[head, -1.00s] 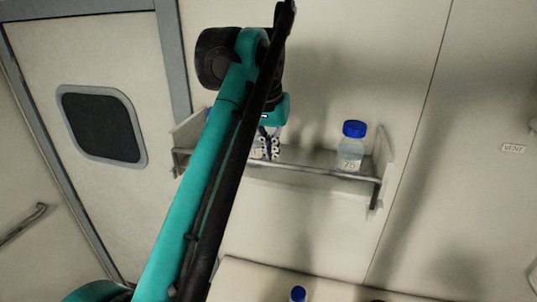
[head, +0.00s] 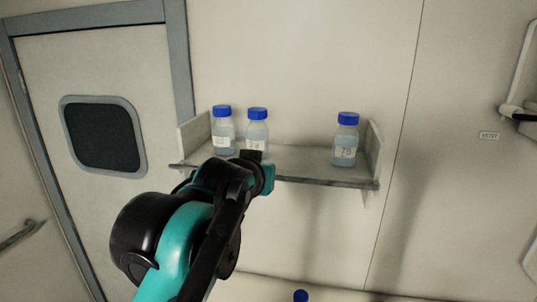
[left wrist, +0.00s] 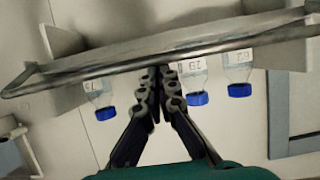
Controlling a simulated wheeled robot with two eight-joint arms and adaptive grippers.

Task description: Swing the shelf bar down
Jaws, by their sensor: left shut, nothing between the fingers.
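The shelf bar (head: 325,182) runs along the front edge of the wall shelf (head: 374,148), level with its floor in the head view. In the left wrist view, which is upside down, the bar (left wrist: 230,45) crosses the picture in front of the shelf, with a bent end at the left. My left gripper (left wrist: 158,76) is shut and empty, its fingertips at the bar near mid-span; I cannot tell whether they touch. In the head view my left wrist hides the fingers and part of the bar. My right gripper is not in view.
Three blue-capped bottles stand on the shelf: two at the left (head: 222,133) (head: 257,132) and one at the right (head: 345,145). Another blue cap (head: 300,296) shows at the bottom edge. A door with a dark window (head: 103,133) is at the left.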

